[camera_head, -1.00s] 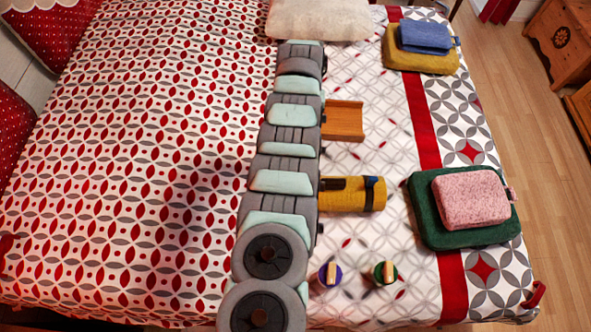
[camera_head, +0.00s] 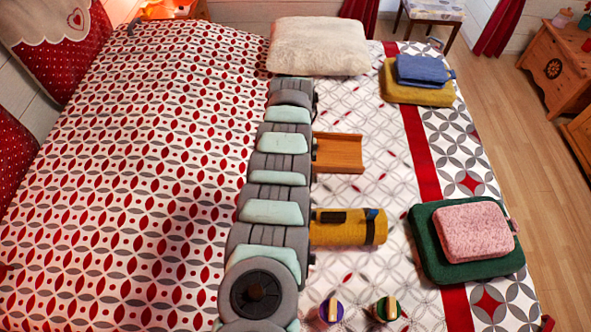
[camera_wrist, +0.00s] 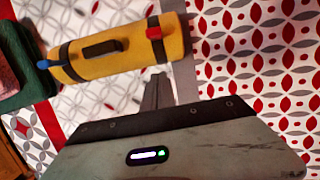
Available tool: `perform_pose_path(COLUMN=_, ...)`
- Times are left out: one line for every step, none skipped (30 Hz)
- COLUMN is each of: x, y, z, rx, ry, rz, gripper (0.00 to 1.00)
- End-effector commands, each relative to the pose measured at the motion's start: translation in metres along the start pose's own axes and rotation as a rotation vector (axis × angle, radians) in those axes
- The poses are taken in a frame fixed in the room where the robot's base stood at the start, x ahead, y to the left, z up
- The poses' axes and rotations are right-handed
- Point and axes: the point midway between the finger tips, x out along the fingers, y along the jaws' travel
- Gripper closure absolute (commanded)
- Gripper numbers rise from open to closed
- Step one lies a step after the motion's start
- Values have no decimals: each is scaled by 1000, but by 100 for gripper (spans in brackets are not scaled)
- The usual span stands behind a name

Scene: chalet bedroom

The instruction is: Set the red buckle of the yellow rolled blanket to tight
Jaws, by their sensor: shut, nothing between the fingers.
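The yellow rolled blanket (camera_wrist: 122,58) lies across the upper left of the wrist view, with two dark straps and a black handle (camera_wrist: 103,47). The red buckle (camera_wrist: 154,33) sits on the strap near its right end. A blue buckle (camera_wrist: 43,64) is at the strap near the other end. My gripper (camera_wrist: 155,75) is shut and empty, its tips just below the blanket's red-buckle end and apart from the buckle in the picture. In the head view the blanket (camera_head: 352,230) shows right of my arm, which hides its left end, the red buckle and my gripper.
An orange-brown wooden tray (camera_head: 338,153) lies beyond the blanket. Two small round-based objects, one purple (camera_head: 331,310) and one green (camera_head: 385,309), stand nearer. Green and pink cushions (camera_head: 472,232) are stacked to the right. A white pillow (camera_head: 318,46) lies at the back.

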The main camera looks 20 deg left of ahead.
Motion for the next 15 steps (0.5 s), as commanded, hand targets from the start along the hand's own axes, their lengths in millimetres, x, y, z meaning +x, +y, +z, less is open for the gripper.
perform_pose_path(x=13, y=0, z=1, rx=0, ry=-4, rz=0, gripper=100)
perform_pose_path(x=20, y=0, z=1, rx=0, ry=-4, rz=0, gripper=100)
perform_pose_path(x=29, y=0, z=1, rx=0, ry=-5, rz=0, gripper=100)
perform_pose_path(x=36, y=0, z=1, rx=0, ry=-5, rz=0, gripper=100)
perform_pose_path(x=44, y=0, z=1, rx=0, ry=-5, rz=0, gripper=100)
perform_pose_path(x=53, y=0, z=1, rx=0, ry=-4, rz=0, gripper=100)
perform_pose_path(x=59, y=0, z=0, rx=0, ry=-3, rz=0, gripper=100)
perform_pose_path(x=54, y=-2, z=3, rx=-3, ry=-2, rz=-1, gripper=100)
perform_pose_path(x=50, y=-3, z=6, rx=-1, ry=-1, rz=-3, gripper=100)
perform_pose_path(x=50, y=-4, z=8, rx=-2, ry=-1, rz=-4, gripper=100)
perform_pose_path(x=50, y=-4, z=10, rx=-2, ry=-1, rz=-4, gripper=100)
perform_pose_path(x=52, y=-3, z=12, rx=-1, ry=-2, rz=-4, gripper=100)
perform_pose_path(x=52, y=-3, z=15, rx=-2, ry=-4, rz=-3, gripper=100)
perform_pose_path(x=53, y=-3, z=17, rx=-1, ry=-4, rz=-3, gripper=100)
perform_pose_path(x=54, y=-2, z=19, rx=0, ry=-5, rz=-2, gripper=100)
